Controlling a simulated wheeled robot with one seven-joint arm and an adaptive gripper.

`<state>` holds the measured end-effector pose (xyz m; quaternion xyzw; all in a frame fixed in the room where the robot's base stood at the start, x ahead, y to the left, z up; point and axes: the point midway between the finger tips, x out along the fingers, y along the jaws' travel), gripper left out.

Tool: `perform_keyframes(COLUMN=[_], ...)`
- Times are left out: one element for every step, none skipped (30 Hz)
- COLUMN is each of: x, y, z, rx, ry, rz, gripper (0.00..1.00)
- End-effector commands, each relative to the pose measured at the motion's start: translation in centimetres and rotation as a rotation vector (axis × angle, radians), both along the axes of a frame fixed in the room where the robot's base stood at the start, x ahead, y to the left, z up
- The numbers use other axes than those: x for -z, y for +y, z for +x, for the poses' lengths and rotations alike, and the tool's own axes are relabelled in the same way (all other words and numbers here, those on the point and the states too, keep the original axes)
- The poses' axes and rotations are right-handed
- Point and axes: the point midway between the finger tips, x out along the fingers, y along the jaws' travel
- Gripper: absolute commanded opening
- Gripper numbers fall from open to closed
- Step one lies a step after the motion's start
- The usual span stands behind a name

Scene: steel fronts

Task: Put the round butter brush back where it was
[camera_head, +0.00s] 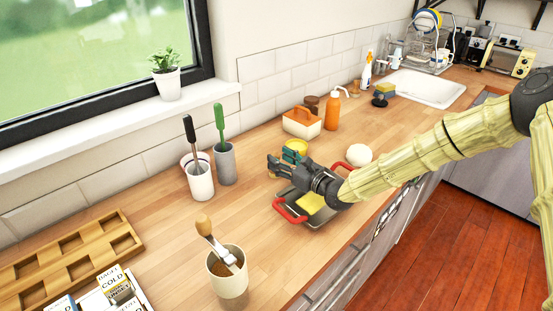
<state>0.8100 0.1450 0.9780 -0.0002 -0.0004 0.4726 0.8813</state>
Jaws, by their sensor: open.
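My gripper (281,165) is open, low above the counter, beside a yellow bowl (295,147) and over the far end of a dark tray (319,219) with red handles. A small teal-green piece shows at its fingers; I cannot tell whether it is separate. I cannot tell for sure which item is the round butter brush. A black-handled tool (190,133) stands in a white cup (200,184), and a green-handled tool (219,118) in a grey cup (226,165). A tool with a wooden knob handle (204,225) leans in a cream cup (228,282). Their lower ends are mostly hidden.
A yellow block (310,203) lies in the tray; a white round thing (359,155) is behind my arm. An orange-and-white box (302,123) and orange bottle (332,111) stand near the wall. A wooden compartment tray (118,235) is at left. Counter between cups and tray is clear.

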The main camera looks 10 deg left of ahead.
Motion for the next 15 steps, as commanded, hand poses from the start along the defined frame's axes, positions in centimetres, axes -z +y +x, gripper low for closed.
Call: perform_keyframes(x=[0.2,0.2,0.2,0.2,0.2,0.2,0.1,0.2,0.2,0.2,0.2,0.2,0.2,0.1,0.1], y=[-0.8,-1.3,-1.8,-2.2,-2.6,-3.1,-3.5,-3.9,-4.4,-4.8,-5.2,-5.6,-6.0,-6.3,-6.6], z=[-0.4,-0.7,-1.1,-1.3,-1.6,-2.0,-2.3,-2.5,-2.9,-3.1,-3.4,-3.7,-3.9,-4.1,-4.4], rx=[0.002,0.003,0.002,0.002,0.002,0.001,0.001,0.002,0.002,0.002,0.002,0.002,0.002,0.001,0.001], ry=[0.002,0.002,0.003,0.002,0.002,0.001,0.0,0.001,0.002,0.002,0.002,0.003,0.002,0.002,0.002], rz=[0.002,0.002,0.001,0.002,0.002,0.002,0.001,0.002,0.001,0.002,0.002,0.002,0.002,0.001,0.001], gripper=[0.49,0.49,0.49,0.49,0.49,0.49,0.49,0.49,0.49,0.49,0.49,0.49,0.49,0.49,0.49])
